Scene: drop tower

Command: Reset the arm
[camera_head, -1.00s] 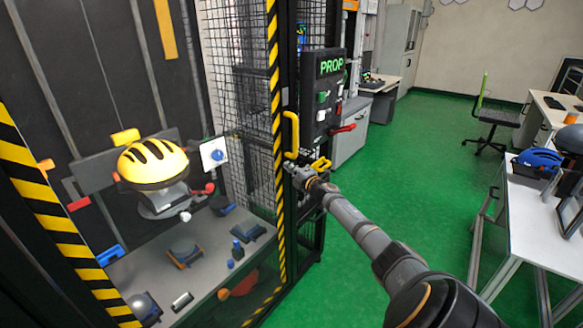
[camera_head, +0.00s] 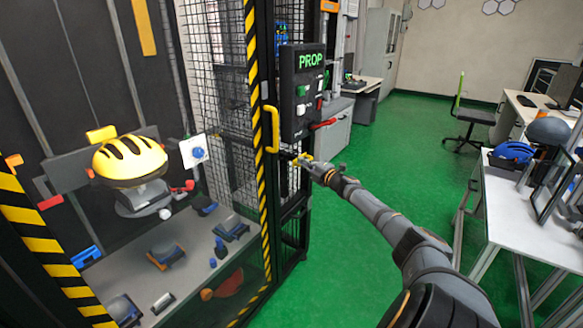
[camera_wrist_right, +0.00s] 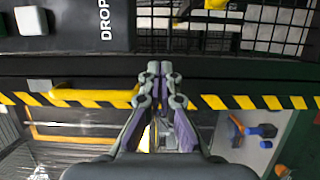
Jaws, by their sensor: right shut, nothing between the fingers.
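My right gripper (camera_head: 305,160) is near the door edge of the drop tower, just right of the yellow door handle (camera_head: 271,130) and below the control box (camera_head: 305,95). In the right wrist view my right gripper (camera_wrist_right: 160,70) has its fingertips together with nothing between them. The yellow handle (camera_wrist_right: 95,95) shows there to the left of the fingers, apart from them. My right arm stretches in from the lower right of the head view. My left gripper is not in view.
The tower holds a yellow helmet (camera_head: 130,158) on a mount above a grey base plate (camera_head: 195,270) with several small parts. A red lever (camera_head: 323,124) sticks out of the control box. A white table (camera_head: 515,215) with a blue helmet (camera_head: 514,151) stands at right. Green floor (camera_head: 400,150) is clear between.

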